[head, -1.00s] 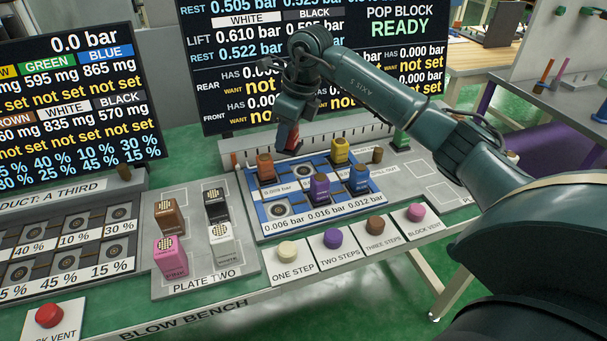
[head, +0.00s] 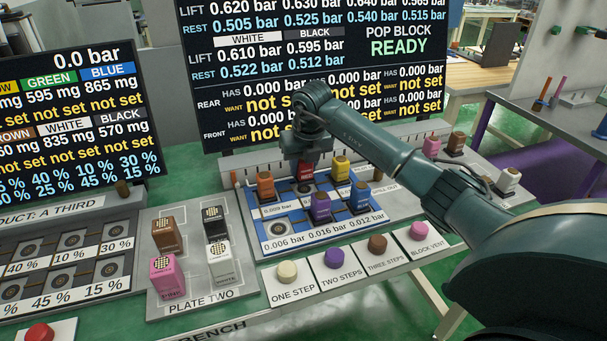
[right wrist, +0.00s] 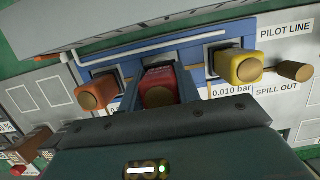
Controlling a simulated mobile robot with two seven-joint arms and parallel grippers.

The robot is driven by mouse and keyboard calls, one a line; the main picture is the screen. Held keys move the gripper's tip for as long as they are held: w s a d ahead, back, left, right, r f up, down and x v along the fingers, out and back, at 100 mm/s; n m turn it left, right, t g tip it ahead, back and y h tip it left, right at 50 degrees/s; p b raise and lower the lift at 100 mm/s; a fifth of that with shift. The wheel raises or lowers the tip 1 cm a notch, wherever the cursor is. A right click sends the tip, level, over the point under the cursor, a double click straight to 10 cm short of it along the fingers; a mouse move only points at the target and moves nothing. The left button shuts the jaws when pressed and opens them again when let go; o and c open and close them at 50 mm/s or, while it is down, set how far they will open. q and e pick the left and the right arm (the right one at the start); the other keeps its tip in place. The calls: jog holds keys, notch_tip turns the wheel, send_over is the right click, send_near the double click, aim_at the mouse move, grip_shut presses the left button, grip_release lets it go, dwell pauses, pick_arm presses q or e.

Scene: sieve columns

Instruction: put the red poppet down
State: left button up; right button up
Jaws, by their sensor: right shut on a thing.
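The red poppet (head: 306,174) is upright at the rear middle place of the blue block (head: 262,236), between the orange poppet (head: 265,185) and the yellow poppet (head: 341,169). My right gripper (head: 304,161) is above it, shut on its upper part. In the right wrist view the red poppet (right wrist: 159,80) sits between the two fingers, with the orange poppet (right wrist: 98,91) to its left and the yellow poppet (right wrist: 238,67) to its right. Its foot is hidden, so I cannot tell whether it is fully seated. My left gripper is not in view.
A purple poppet (head: 320,207) and a blue poppet (head: 361,196) stand in the front row; the front left well (head: 278,228) is empty. Plate two (head: 205,285) holds several poppets at left. Buttons line the front edge. More poppets stand right, beyond my arm.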

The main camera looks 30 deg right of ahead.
jog(key=shift+f, duration=1.35)
jog(key=shift+f, duration=0.15)
jog(key=o, duration=1)
jog(key=shift+o, duration=0.2)
jog(key=shift+r, duration=0.2)
jog(key=v, duration=1.2)
